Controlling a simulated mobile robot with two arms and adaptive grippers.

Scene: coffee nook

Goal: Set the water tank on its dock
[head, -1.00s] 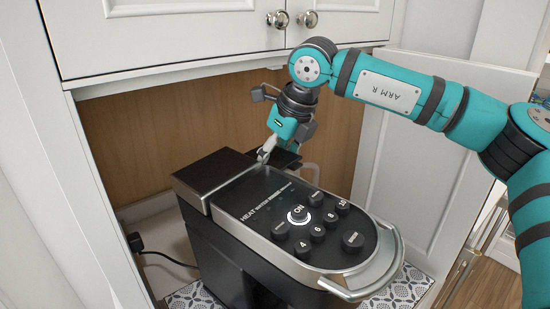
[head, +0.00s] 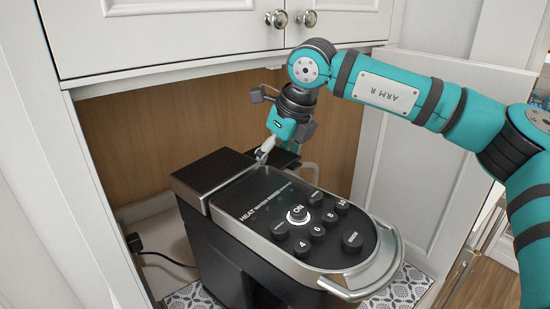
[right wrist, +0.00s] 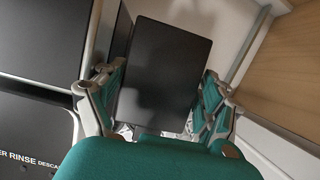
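The coffee machine (head: 250,240) stands in the cabinet niche, with a black top panel and knobs. The water tank's dark lid (head: 287,158) shows at the back of the machine, partly hidden by my right gripper. In the right wrist view the dark rectangular lid (right wrist: 165,70) fills the space between the fingers. My right gripper (head: 272,150) reaches down behind the machine, its fingers closed against the two sides of the tank. The dock is hidden, so I cannot tell whether the tank is seated. My left gripper is not in view.
Cabinet doors (head: 170,30) hang above the niche, close to my right arm. An open white door panel (head: 430,150) stands at the right. A wooden back wall (head: 150,135) is behind the machine, and a plug with a black cord (head: 165,258) lies at the left.

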